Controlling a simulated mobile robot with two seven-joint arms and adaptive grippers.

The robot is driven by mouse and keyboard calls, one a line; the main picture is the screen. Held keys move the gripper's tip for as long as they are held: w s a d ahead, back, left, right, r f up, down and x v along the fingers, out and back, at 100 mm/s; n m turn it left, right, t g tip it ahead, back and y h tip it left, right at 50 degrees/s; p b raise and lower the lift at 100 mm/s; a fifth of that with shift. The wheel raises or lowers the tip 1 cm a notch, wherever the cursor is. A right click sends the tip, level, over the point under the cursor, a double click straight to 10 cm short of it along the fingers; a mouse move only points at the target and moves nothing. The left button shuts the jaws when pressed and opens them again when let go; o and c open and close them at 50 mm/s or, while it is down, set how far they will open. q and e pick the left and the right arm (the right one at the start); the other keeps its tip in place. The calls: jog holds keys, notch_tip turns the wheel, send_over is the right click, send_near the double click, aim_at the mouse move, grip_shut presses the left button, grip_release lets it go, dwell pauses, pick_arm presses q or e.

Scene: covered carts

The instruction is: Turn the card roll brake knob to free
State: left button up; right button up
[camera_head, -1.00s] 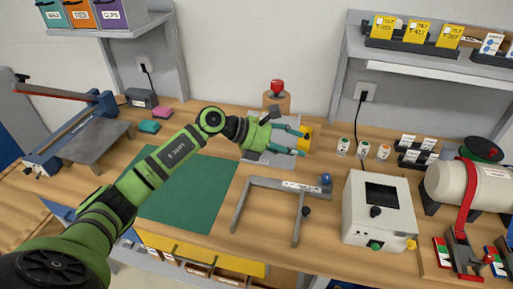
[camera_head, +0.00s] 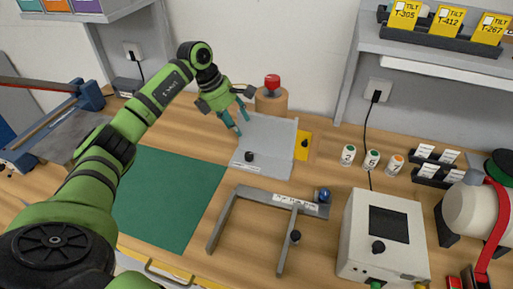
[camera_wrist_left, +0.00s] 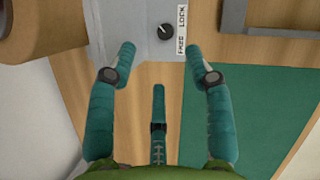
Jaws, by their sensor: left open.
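A small black knob (camera_head: 249,156) sits near the front edge of a grey plate (camera_head: 272,135) on the wooden bench. It also shows in the left wrist view (camera_wrist_left: 165,30), beside a white label (camera_wrist_left: 181,30) reading FREE and LOCK. A small pale mark shows on the knob, but I cannot tell for sure which word it points to. My left gripper (camera_head: 241,123) is open and empty, above the plate's left side, behind and left of the knob. In the wrist view its teal fingers (camera_wrist_left: 160,55) are spread, apart from the knob. My right gripper is not in view.
A wooden post with a red knob (camera_head: 272,82) stands behind the plate. A yellow plate with a black knob (camera_head: 304,143) adjoins it on the right. A grey frame (camera_head: 265,197) and a white box (camera_head: 370,270) stand in front. The green mat (camera_head: 165,200) is clear.

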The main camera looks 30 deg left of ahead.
pick_arm(q)
jog(key=b, duration=0.3)
send_near(248, 154)
jog(key=b+x, duration=0.1)
jog(key=x, duration=0.1)
jog(key=shift+w+d+f+b, duration=0.1)
jog(key=shift+f+b, duration=0.2)
jog(key=p+x, duration=0.2)
jog(key=x, duration=0.3)
jog(key=shift+d+f, duration=0.2)
jog(key=shift+f, duration=0.05)
jog(key=shift+w+f, duration=0.2)
jog(key=shift+f, duration=0.15)
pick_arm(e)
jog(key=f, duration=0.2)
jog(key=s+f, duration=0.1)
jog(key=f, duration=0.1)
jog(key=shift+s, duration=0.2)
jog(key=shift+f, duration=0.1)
pick_arm(q)
grip_shut()
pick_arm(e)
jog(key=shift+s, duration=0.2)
